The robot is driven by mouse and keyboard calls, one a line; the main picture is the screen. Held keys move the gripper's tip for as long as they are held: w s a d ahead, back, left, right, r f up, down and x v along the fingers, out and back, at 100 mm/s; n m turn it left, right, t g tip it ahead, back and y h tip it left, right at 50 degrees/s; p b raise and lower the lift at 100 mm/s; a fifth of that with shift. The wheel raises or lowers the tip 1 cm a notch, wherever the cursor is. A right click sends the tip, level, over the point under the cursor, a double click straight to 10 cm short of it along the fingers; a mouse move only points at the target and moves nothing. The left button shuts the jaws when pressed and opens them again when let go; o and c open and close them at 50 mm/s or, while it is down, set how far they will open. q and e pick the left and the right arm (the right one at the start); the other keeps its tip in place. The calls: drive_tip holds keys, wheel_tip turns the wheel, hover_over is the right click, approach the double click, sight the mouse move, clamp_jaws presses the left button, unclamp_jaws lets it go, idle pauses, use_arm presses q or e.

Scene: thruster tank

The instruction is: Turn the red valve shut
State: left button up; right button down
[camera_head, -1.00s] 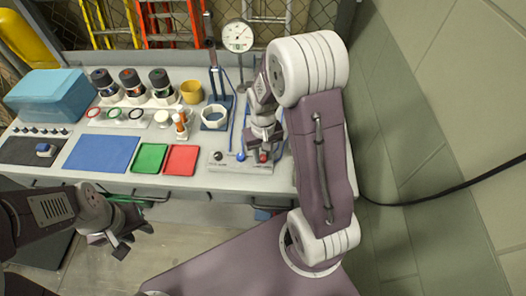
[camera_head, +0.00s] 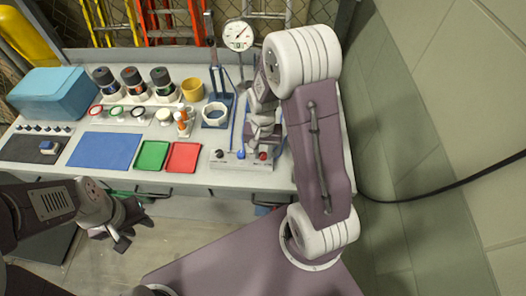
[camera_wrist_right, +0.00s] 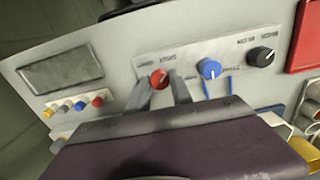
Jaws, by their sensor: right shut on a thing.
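The red valve (camera_head: 263,155) is a small round knob at the right end of a grey valve panel, at the front right of the bench. In the right wrist view the red valve (camera_wrist_right: 158,79) shows between the tips of my right gripper (camera_wrist_right: 163,90). My right gripper (camera_head: 259,146) is shut on it, with one finger at each side. In the head view my own arm partly hides the grip. My left gripper (camera_head: 134,236) is open and empty, in front of the bench at the lower left.
A blue knob (camera_wrist_right: 209,69) and a black knob (camera_wrist_right: 261,56) share the panel with the red one. A pressure gauge (camera_head: 238,36) stands behind. A wall is close on the right.

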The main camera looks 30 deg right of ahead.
sight(263, 154)
drive_tip(key=c, duration=1.1)
unclamp_jaws()
drive_tip(key=shift+r, duration=0.1)
wheel_tip(263, 154, up, 9)
drive_tip(key=shift+f, duration=0.1)
